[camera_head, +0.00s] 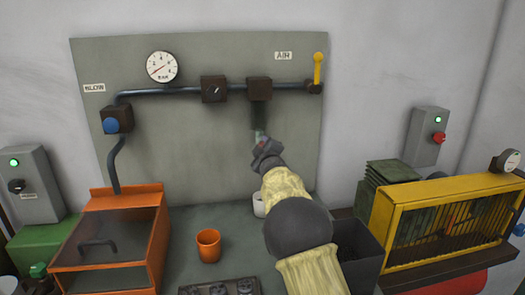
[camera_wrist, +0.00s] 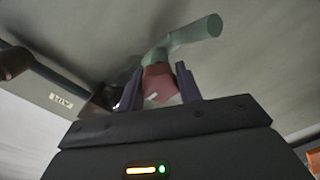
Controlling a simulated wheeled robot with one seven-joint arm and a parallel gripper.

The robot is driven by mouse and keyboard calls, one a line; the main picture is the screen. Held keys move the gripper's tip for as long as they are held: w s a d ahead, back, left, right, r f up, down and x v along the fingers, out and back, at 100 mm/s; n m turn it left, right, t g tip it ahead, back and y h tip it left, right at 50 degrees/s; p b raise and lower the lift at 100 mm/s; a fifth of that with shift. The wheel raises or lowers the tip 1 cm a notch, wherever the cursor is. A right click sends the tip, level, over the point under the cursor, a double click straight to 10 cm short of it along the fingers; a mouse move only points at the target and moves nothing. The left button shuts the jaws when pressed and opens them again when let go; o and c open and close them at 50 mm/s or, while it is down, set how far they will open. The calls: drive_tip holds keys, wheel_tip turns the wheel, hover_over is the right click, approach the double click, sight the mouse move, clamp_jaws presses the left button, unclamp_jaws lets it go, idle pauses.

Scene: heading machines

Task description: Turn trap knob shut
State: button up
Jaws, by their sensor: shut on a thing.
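The trap hangs as a dark bowl (camera_head: 258,115) under the right brown block (camera_head: 259,88) on the air pipe. In the wrist view a dull red knob (camera_wrist: 160,80) with a pale mark sits between my gripper's two purple-grey fingers (camera_wrist: 158,72). A grey-green bent spout (camera_wrist: 194,36) comes out beyond the knob. In the head view my gripper (camera_head: 262,143) reaches up from below to the lower end of the bowl. It is shut on the red knob. My wrist and the fingers hide most of the knob in the head view.
A yellow lever (camera_head: 318,68) stands upright at the pipe's right end. A gauge (camera_head: 162,67) and a blue knob (camera_head: 110,125) are to the left. Below are an orange cup (camera_head: 208,245), a white cup (camera_head: 259,204) and a dark bin (camera_head: 360,254), close to my arm.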

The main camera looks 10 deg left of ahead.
drive_tip(key=shift+a, duration=0.1)
drive_tip(key=o, duration=1)
drive_tip(key=shift+s, duration=0.15)
drive_tip(key=b+v, duration=0.3)
drive_tip(key=v, duration=1.4)
drive_tip(key=shift+b, duration=0.3)
drive_tip(key=shift+s+r, duration=0.1)
drive_tip(key=shift+r, duration=0.05)
